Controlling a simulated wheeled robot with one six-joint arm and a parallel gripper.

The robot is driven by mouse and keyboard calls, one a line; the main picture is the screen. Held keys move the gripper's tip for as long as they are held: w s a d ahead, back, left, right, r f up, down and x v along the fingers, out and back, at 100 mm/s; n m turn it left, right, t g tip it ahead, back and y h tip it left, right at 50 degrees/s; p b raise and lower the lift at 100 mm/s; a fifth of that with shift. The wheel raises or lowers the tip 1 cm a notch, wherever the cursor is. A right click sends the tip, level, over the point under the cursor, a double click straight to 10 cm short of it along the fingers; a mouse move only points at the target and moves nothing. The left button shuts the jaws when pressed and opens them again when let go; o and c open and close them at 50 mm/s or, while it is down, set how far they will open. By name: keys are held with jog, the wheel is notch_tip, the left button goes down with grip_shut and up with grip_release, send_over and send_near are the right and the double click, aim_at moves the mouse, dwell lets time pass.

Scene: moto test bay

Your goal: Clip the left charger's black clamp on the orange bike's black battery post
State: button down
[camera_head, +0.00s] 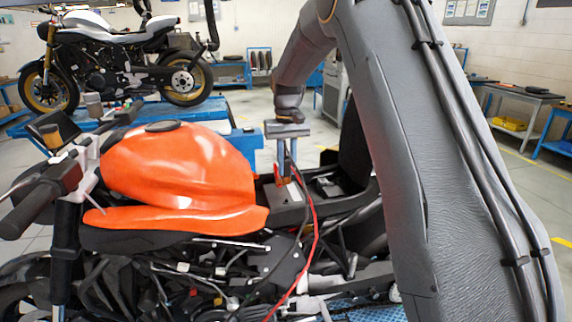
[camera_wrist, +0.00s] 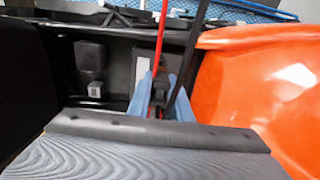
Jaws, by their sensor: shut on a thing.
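The orange bike (camera_head: 175,170) stands at the left, and its open seat bay shows a dark battery (camera_head: 281,203) behind the tank. My gripper (camera_head: 285,172) points down over the battery, and its blue-grey fingers also show in the wrist view (camera_wrist: 157,103). It is shut on a dark thing between the fingers, which looks like the black clamp, mostly hidden. A black cable (camera_wrist: 187,62) runs from there. A red cable (camera_head: 316,235) comes up beside it; a small red part shows close to the fingertips. The black battery post cannot be made out. The left charger is not identifiable.
The bay's dark frame rails (camera_head: 352,222) and the orange tank, which also shows close on the right in the wrist view (camera_wrist: 265,85), border my gripper. A white-and-black bike (camera_head: 125,60) stands on a blue lift behind. Workbenches (camera_head: 515,95) stand at the right.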

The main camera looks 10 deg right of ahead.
aim_at(287, 181)
jog(key=shift+f, duration=0.1)
jog(key=shift+f+b, duration=1.65)
jog(key=shift+f, duration=1.2)
jog(key=shift+s+p, duration=0.15)
jog(key=shift+p, duration=0.35)
jog(key=shift+f, duration=0.55)
dwell(0.6)
jog(key=c, duration=1.5)
grip_release()
jog(key=shift+c, duration=0.2)
